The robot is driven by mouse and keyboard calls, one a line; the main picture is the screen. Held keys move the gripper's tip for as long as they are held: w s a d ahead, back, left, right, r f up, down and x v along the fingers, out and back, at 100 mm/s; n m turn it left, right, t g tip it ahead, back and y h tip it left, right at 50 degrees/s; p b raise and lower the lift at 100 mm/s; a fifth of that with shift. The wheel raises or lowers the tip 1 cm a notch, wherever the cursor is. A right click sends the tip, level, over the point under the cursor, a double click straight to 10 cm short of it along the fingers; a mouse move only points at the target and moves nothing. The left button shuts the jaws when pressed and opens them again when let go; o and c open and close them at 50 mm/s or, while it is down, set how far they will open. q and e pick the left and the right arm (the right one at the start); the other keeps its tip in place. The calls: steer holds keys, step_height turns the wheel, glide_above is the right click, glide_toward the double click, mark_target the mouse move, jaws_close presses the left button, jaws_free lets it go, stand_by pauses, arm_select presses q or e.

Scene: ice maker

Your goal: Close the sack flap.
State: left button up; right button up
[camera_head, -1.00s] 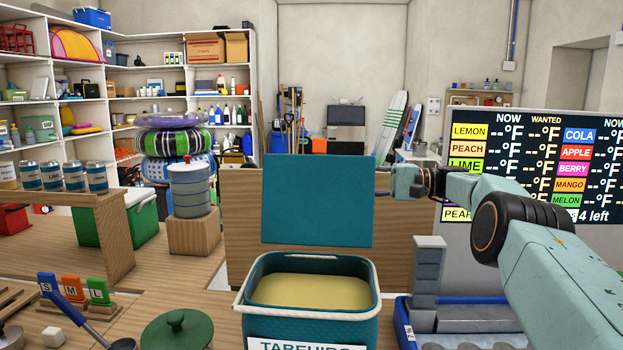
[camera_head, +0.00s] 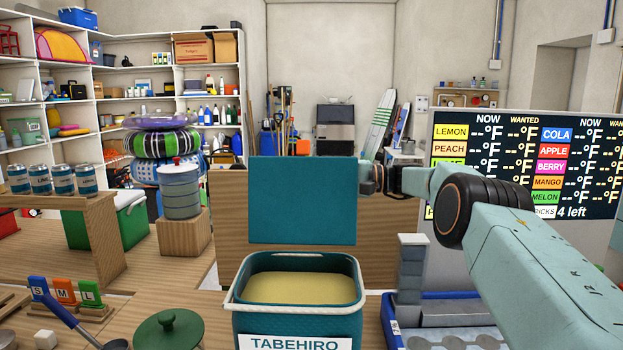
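A teal container (camera_head: 298,325) labelled TABEHIRO, with a pale rim and a tan filling, stands at the front centre. Its teal flap (camera_head: 302,200) stands upright behind the opening, so the container is open. My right arm comes in from the right, and my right gripper (camera_head: 364,178) is at the flap's right edge. Its fingertips are small and partly hidden at that edge, so I cannot tell whether it is open, shut or touching the flap. My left gripper is not in view.
A blue tray (camera_head: 388,325) with grey blocks is right of the container. A green lidded pot (camera_head: 168,330) and a ladle (camera_head: 75,322) are at its left. A wooden panel (camera_head: 232,240) stands behind the flap. A menu board (camera_head: 525,165) is behind my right arm.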

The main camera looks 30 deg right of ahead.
steer(key=shift+w+d+f, duration=0.25)
steer(key=shift+d+f, duration=0.05)
steer(key=c, duration=0.6)
steer(key=shift+s+a+r, duration=0.1)
steer(key=shift+s+a, duration=0.1)
jaws_close()
